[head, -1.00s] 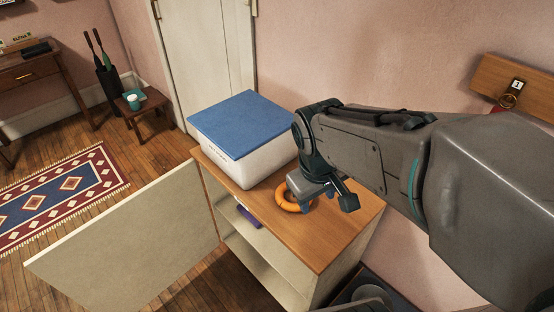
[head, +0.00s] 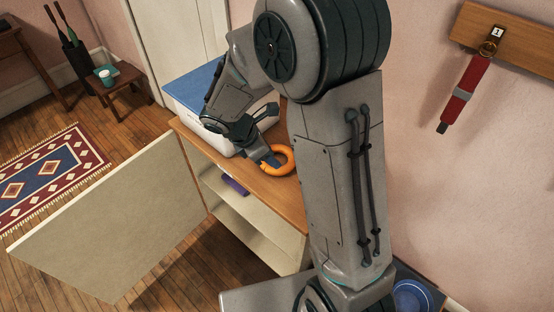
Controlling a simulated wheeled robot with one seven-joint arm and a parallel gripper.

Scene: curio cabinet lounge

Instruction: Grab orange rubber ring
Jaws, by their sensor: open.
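The orange rubber ring (head: 286,153) lies on the wooden top of the low cabinet (head: 295,202), in front of the white box. My gripper (head: 268,161) is open at the ring's left side, tilted down toward it. One bluish finger overlaps the ring's left edge in the picture. The other finger is hard to make out, and I cannot tell whether either touches the ring. The ring's hole is partly visible.
A white box with a blue lid (head: 196,82) stands close behind my gripper. The cabinet door (head: 115,225) hangs open to the left. A purple object (head: 235,185) lies on the shelf inside. A red strap (head: 466,92) hangs from a wall hook.

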